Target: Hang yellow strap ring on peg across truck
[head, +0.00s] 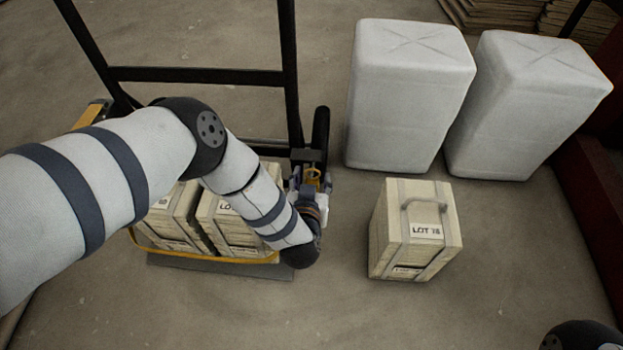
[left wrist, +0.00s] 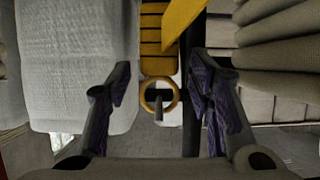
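A yellow ring (left wrist: 160,97) at the end of a yellow strap (left wrist: 176,28) shows mid-frame in the left wrist view. A dark peg (left wrist: 159,101) with a pale stem shows within the ring's opening; the ring looks to be around it. In the head view the ring (head: 312,177) is a small yellow patch at the hand truck's right side. My left gripper (left wrist: 160,86) is open, one finger on each side of the ring, with gaps to both. In the head view my left gripper (head: 309,192) is partly hidden by its wrist. My right gripper is out of view.
The black hand truck frame (head: 197,76) stands behind my left arm. It carries pale crates (head: 170,217), with yellow strap (head: 205,256) along their front. A "LOT 78" crate (head: 414,233) stands right of it, two white wrapped bales (head: 408,95) behind. Floor at front is clear.

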